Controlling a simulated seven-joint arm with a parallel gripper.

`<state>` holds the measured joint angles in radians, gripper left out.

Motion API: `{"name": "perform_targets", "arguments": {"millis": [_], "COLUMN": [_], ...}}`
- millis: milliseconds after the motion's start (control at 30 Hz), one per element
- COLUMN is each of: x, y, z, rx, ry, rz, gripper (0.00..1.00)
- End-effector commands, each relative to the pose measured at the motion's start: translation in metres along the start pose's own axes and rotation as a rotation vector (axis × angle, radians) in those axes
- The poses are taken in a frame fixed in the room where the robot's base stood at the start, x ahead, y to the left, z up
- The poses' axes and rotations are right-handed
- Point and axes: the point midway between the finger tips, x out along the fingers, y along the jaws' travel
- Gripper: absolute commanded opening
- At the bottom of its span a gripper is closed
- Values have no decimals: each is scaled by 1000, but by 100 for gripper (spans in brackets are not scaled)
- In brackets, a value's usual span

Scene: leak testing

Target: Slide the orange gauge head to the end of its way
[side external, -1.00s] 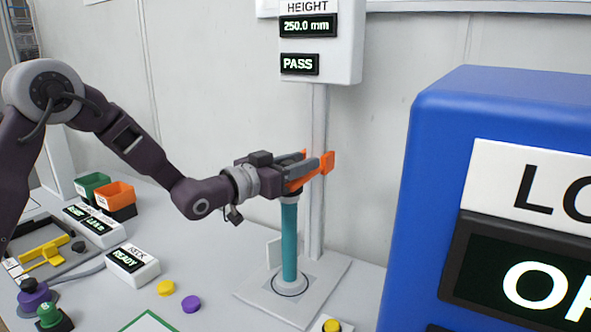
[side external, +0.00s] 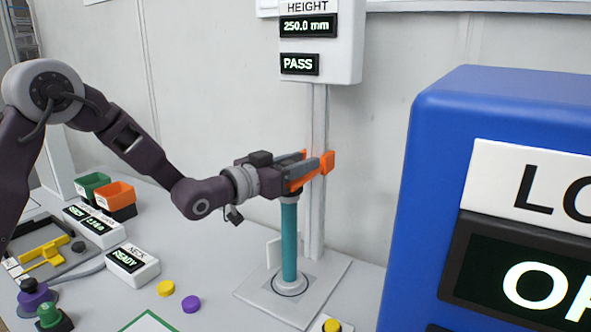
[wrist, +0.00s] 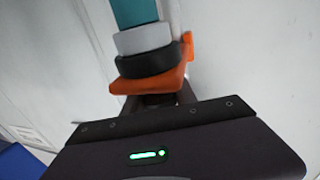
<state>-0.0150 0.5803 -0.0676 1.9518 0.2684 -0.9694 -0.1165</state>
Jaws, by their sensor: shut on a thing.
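The orange gauge head (side external: 327,163) sits on the upright grey post (side external: 318,120), just above a teal cylinder (side external: 289,240) with a dark and grey top. My gripper (side external: 314,164) is level with the head, its fingers shut on it. In the wrist view the orange head (wrist: 150,85) lies against the black cap (wrist: 150,60) of the teal cylinder (wrist: 133,12). The cylinder stands upright on the base plate (side external: 325,285). The display above (side external: 308,27) reads 250.0 mm, with PASS (side external: 299,64) below it. My fingers hide part of the head.
A large blue cabinet (side external: 430,160) stands close at the right. Green (side external: 90,182) and orange (side external: 115,192) bins, a READY box (side external: 132,264), and yellow (side external: 166,288) and purple (side external: 191,304) discs are on the table at left. The wall is close behind the post.

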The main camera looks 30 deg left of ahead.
Motion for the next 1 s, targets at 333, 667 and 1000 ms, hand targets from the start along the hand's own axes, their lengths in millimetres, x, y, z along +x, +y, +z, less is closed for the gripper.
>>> {"name": "perform_targets", "arguments": {"millis": [333, 667, 1000], "x": [0, 0, 0], "y": [1, 1, 1], "z": [-21, -46, -52], "rx": [-1, 0, 0], "ry": [2, 6, 5], "rz": [2, 3, 2], "gripper": [0, 0, 0]}}
